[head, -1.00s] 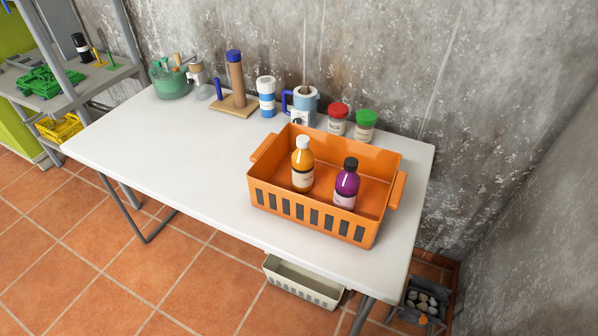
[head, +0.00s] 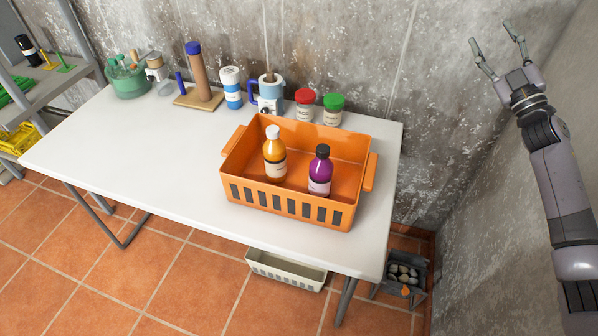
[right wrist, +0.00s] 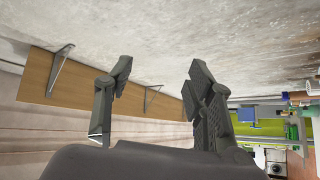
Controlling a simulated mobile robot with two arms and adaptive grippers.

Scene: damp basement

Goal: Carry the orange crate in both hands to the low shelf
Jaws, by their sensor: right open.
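The orange crate (head: 290,206) stands on the right part of a white table (head: 130,170) in the head view. It has a handle on each short side and slots along its front. Inside it stand an orange bottle with a white cap (head: 275,160) and a purple bottle with a black cap (head: 320,175). My right gripper (head: 497,48) is raised at the upper right, open and empty, well apart from the crate. Its two fingers also show spread in the right wrist view (right wrist: 155,95). My left gripper is not in view. The low shelf cannot be made out for certain.
Behind the crate stand a red-lidded jar (head: 305,104), a green-lidded jar (head: 333,109), a mug (head: 270,94) and other items. A pale basket (head: 285,270) and a dark bin of stones (head: 403,275) are below the table. A grey rack (head: 60,75) stands at left.

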